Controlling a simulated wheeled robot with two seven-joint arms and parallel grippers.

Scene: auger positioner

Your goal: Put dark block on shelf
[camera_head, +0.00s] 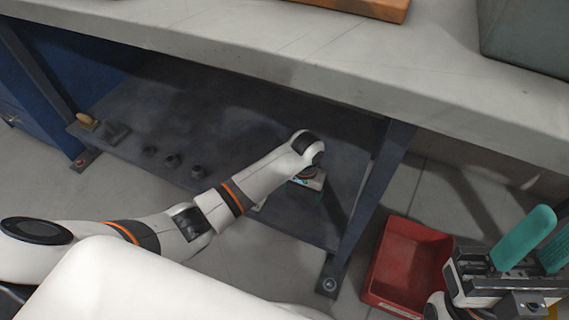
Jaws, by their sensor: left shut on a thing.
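The lower shelf (250,115) is a dark grey board under the workbench. My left arm reaches in from the left, under the bench top. My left gripper (303,195), with teal fingers, points down close over the shelf's front right part, near the right leg. It is shut on the dark block, which the gripper and the shadow hide almost wholly; I cannot tell whether the block touches the shelf. My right gripper (540,245) is at the right edge, its teal fingers apart and empty, outside the bench.
Several small dark nuts (172,160), a dark fitting (117,131) and a yellowish piece (87,121) lie on the shelf's left part. The blue bench leg (372,195) stands right of my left gripper. A red bin (408,258) is on the floor. The bench top (300,50) overhangs.

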